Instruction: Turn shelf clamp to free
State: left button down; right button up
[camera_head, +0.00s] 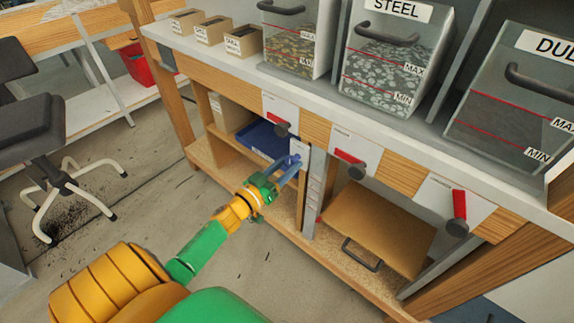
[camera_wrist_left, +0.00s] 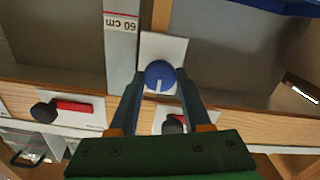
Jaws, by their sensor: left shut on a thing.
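The shelf clamp looks to be the round blue knob (camera_head: 297,159) on a small white plate at the shelf divider under the bench. In the left wrist view the knob (camera_wrist_left: 160,74) has a white line on its face, pointing toward my gripper. My left gripper (camera_head: 284,166) reaches in from the lower left. Its fingers (camera_wrist_left: 158,88) are on both sides of the knob, shut on it. The fingers hide part of the knob's sides. My right gripper is not in view.
Levers with red handles (camera_head: 350,157) sit on white plates along the bench front, close to the gripper. A blue tray (camera_head: 262,140) and a brown panel with a dark handle (camera_head: 385,228) are below. Clear bins (camera_head: 385,60) stand on top. The floor at left is partly open.

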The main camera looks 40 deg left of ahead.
pick_arm(q)
jog(key=m, duration=0.8)
jog(key=shift+m, duration=0.3)
jog(key=m, duration=0.9)
jog(key=shift+b, duration=0.3)
jog(key=shift+m, duration=0.3)
jog(key=shift+c, duration=1.8)
grip_release()
